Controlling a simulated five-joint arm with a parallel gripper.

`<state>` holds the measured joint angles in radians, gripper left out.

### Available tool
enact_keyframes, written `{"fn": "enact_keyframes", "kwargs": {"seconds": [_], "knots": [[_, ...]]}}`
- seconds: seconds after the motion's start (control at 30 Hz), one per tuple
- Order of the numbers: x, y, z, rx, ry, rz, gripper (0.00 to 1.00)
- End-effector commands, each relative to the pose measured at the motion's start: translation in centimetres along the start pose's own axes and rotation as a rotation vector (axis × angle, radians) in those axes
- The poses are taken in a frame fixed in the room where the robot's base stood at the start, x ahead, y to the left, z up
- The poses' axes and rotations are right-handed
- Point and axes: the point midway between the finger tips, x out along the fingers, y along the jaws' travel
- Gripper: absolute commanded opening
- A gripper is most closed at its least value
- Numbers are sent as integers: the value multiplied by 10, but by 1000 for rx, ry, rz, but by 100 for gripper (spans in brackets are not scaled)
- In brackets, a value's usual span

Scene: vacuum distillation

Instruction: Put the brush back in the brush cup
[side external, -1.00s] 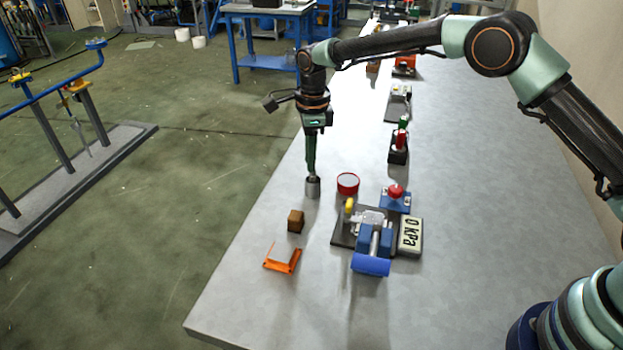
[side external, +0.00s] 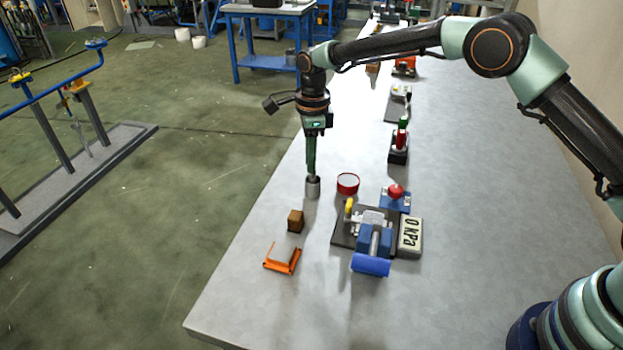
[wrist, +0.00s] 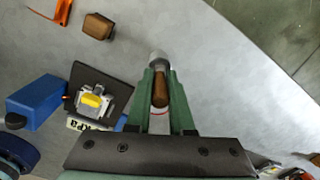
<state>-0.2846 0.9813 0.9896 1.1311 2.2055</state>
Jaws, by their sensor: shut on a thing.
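I cannot tell how far the brush is inside the cup.
A red round tin (side external: 347,183) stands just right of the cup. A brown block (side external: 295,221) and an orange holder (side external: 282,259) lie nearer the front. A dark-based device with a blue roller (side external: 370,265) and a "0 kPa" display (side external: 411,233) stand to the right. The table's right side is clear.

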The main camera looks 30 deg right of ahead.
Motion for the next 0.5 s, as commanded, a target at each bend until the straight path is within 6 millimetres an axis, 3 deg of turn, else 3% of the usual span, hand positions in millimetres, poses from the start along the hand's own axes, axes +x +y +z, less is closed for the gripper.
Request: {"fn": "enact_keyframes", "kwargs": {"seconds": [0.5], "knots": [[6, 0, 0, 0, 1, 1, 0]]}}
